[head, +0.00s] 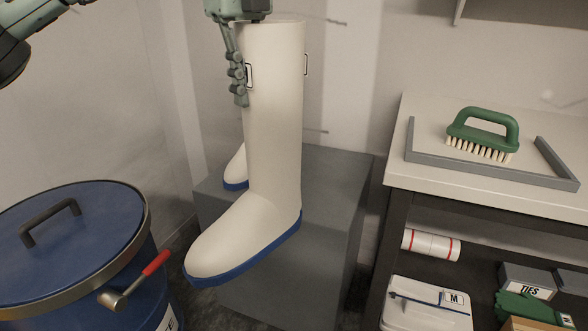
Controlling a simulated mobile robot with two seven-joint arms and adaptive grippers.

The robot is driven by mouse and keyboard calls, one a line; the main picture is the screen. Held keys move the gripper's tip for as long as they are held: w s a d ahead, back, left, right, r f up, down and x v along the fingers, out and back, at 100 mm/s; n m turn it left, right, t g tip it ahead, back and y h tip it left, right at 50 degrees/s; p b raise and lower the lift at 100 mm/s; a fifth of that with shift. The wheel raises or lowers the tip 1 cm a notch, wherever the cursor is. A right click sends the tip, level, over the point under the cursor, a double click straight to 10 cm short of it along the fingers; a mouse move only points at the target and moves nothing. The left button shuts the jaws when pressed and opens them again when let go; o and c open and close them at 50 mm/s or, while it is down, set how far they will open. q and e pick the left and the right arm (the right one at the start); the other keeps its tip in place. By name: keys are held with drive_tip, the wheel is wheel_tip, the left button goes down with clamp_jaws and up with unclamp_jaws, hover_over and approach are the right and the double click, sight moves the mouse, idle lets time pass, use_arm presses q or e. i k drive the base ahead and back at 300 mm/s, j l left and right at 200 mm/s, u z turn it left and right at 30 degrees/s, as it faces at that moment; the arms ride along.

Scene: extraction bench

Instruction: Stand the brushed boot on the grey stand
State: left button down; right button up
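A tall white boot (273,125) with a blue sole is upright in the head view, toe pointing to the lower left. My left gripper (240,80) is shut on its upper rim, one finger outside the shaft and the other hidden, apparently inside. The grey stand (335,185) is behind and below the boot. The boot's toe reaches out past the stand's front edge; I cannot tell whether the heel touches the stand. A second white boot (237,167) is on the stand's back left, mostly hidden by the held boot. My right gripper is out of view.
A blue drum (90,225) with a red-handled clamp (140,278) stands at the left. On the bench (415,120) at the right, a green brush (482,134) rests inside a grey edging (480,171). A lower shelf holds boxes, a roll and gloves.

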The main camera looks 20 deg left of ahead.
sight(321, 185)
drive_tip(key=i, duration=0.9)
